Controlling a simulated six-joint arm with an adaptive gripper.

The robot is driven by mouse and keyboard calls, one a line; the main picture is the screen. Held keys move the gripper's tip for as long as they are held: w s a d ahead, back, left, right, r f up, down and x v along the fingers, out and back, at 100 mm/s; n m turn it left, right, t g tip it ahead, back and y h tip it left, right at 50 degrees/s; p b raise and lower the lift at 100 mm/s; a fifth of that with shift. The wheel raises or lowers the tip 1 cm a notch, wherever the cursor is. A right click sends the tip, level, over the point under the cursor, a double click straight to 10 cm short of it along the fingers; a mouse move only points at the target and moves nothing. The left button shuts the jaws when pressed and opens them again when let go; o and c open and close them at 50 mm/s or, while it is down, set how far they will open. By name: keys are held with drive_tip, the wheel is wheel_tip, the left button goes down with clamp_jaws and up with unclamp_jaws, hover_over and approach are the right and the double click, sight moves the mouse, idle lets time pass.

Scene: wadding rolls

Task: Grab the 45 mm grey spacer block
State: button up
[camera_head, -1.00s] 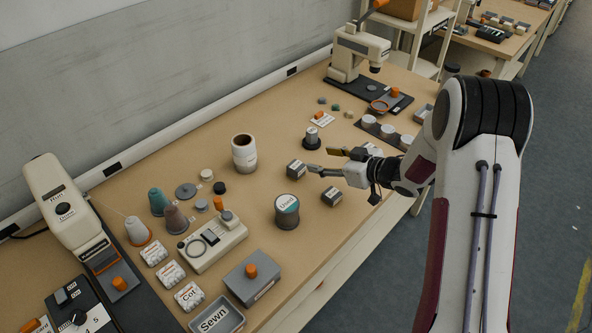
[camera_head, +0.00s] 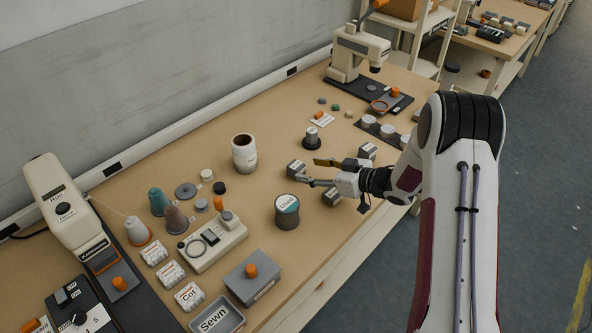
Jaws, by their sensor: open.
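Three similar small grey blocks with white labels lie on the bench. The labels are too small to read, so I cannot tell which is the 45 mm one. One block (camera_head: 296,168) is at the fingertips, one block (camera_head: 331,197) is in front of the gripper, and one block (camera_head: 367,151) is behind it. My gripper (camera_head: 308,172) is open, its fingers pointing left. The first block appears at or between the fingertips; I cannot tell whether they touch it.
A dark tin marked "Used" (camera_head: 287,213) stands close to the front left of the fingers. A cream roll (camera_head: 244,154) stands further left, and a dark spool (camera_head: 312,139) behind. A grey lidded box (camera_head: 252,280) sits near the front edge.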

sight(299, 167)
drive_tip(key=shift+w+a+f, duration=0.1)
drive_tip(key=shift+w+a, duration=0.1)
drive_tip(key=shift+w, duration=0.05)
drive_tip(key=shift+w+d+x, duration=0.1)
drive_tip(key=shift+d+x, duration=0.05)
drive_tip(key=shift+x, duration=1.15)
drive_tip(key=shift+w+d+x, duration=0.15)
drive_tip(key=shift+x, duration=1.15)
drive_tip(key=shift+f, duration=0.15)
drive_tip(key=shift+c, duration=0.4)
drive_tip(key=c, duration=1.2)
